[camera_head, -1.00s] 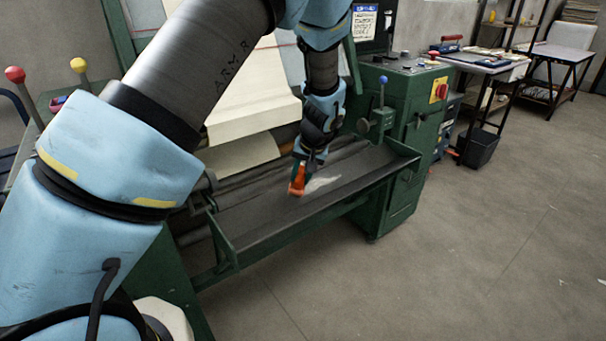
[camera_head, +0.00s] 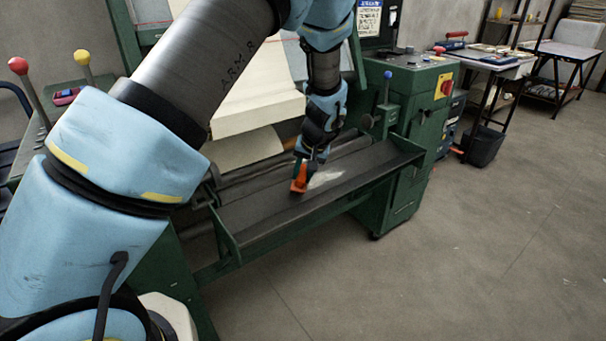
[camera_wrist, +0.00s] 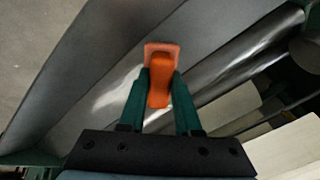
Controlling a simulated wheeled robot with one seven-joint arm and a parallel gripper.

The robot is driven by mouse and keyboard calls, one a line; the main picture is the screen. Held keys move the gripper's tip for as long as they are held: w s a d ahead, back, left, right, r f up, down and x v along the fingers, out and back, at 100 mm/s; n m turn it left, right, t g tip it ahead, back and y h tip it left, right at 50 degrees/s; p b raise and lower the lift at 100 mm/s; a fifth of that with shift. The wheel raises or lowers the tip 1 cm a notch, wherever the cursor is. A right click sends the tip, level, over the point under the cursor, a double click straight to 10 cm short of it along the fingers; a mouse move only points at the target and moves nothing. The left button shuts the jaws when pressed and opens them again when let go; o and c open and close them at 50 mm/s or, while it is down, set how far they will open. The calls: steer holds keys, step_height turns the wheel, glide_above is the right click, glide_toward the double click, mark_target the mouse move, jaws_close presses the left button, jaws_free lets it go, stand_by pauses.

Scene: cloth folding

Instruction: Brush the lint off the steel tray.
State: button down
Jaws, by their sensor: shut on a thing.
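The steel tray (camera_head: 265,220) is a long dark trough with green ends on the front of a green machine. A pale grey patch (camera_head: 328,177), which looks like lint, lies on it just right of my gripper (camera_head: 300,180). My gripper is shut on an orange brush (camera_head: 298,186), held low over the tray. In the wrist view the brush (camera_wrist: 159,85) sits between the green fingers (camera_wrist: 160,100), with a paler orange base at its far end. I cannot tell whether its bristles touch the tray; they are hidden. The tray (camera_wrist: 95,60) fills much of the wrist view.
Cream cloth (camera_head: 250,148) hangs behind the tray, near rollers. A control box (camera_head: 415,100) with a red button and a blue-knobbed lever (camera_head: 387,90) stand at the tray's right end. The floor in front (camera_head: 450,260) is clear.

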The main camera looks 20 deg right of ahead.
steer(key=shift+b+x, duration=0.55)
steer(key=shift+x, duration=0.35)
